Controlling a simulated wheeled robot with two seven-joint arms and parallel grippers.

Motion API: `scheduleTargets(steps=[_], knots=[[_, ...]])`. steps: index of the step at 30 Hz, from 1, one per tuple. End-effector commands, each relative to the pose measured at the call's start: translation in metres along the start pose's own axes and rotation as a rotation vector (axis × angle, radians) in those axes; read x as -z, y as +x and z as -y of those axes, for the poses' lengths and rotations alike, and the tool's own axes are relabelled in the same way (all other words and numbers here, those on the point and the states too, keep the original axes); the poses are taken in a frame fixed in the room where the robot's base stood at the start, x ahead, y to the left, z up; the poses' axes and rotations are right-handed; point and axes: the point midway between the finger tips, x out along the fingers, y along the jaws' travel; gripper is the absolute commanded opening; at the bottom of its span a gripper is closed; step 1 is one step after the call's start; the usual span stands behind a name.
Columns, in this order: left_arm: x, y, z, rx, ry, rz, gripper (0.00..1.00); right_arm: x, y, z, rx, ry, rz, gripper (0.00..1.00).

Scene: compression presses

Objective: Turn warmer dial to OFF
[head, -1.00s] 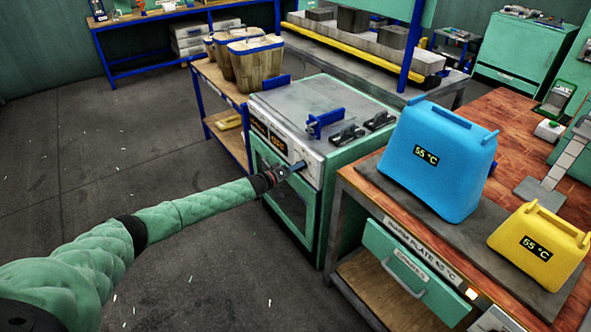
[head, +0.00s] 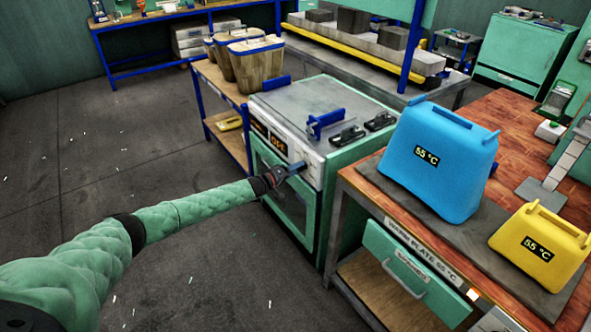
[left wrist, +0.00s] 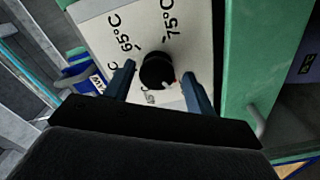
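The warmer (head: 330,110) is a green cabinet with a pale front panel and a grey top. Its round black dial (left wrist: 157,70) shows in the left wrist view, with a small white mark at its lower right edge. Labels 65°C and 75°C are above it; a label below is partly hidden and unreadable. My left gripper (head: 290,169) is at the panel. In the left wrist view its fingers (left wrist: 158,88) stand apart on either side of the dial, with visible gaps. In the head view the dial is hidden. An orange display (head: 278,143) appears to read OFF. My right gripper is not in view.
A workbench (head: 530,150) stands right of the warmer, with a blue case (head: 437,160) and a yellow case (head: 540,245), both showing 55 °C. A cart with wooden bins (head: 257,65) stands behind left.

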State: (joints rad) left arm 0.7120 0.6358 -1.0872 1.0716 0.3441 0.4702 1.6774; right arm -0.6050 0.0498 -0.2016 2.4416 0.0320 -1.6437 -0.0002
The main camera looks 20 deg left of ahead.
Motion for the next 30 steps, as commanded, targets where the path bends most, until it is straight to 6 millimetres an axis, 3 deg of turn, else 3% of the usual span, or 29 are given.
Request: scheduleTargets(steps=[11, 24, 30], knots=[[0.001, -0.003, -0.001, -0.003, 0.001, -0.002, 0.59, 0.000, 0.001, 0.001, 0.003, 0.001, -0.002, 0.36], [0.001, -0.059, 0.001, -0.002, 0.000, -0.002, 0.59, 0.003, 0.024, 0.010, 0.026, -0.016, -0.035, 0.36], [0.001, -0.075, 0.000, -0.002, 0.000, -0.001, 0.59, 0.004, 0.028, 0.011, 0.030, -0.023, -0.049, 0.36]])
